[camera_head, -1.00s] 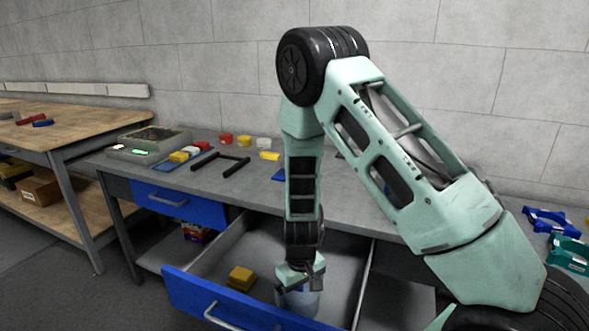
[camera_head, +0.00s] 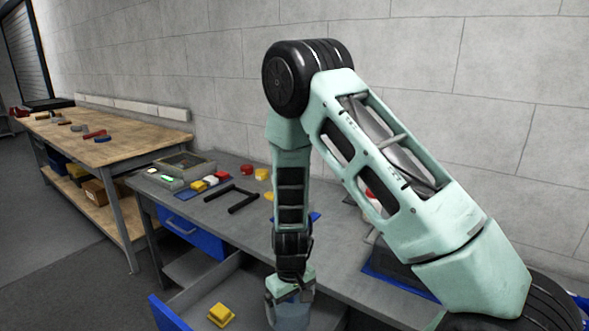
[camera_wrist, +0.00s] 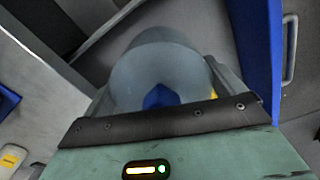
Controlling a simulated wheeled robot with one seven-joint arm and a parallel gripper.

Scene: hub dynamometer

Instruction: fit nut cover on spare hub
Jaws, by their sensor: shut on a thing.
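My gripper (camera_head: 289,298) points down over the open drawer (camera_head: 255,287) and is shut on a smoky grey-blue, cup-like round thing, probably the nut cover (camera_head: 289,318). The head view cuts off its lower end. In the wrist view the same cover (camera_wrist: 165,65) is a wide grey cylinder between the fingers, with a dark blue patch showing at its middle. I cannot make out the spare hub for certain. A dark block on a blue base (camera_head: 400,275) stands on the bench to the right, partly behind my arm.
A yellow block (camera_head: 221,315) lies in the drawer, left of my gripper. The grey bench (camera_head: 240,226) carries a grey box (camera_head: 185,164), a black handle-shaped frame (camera_head: 232,198) and several small coloured blocks. A wooden table (camera_head: 105,147) stands at the left.

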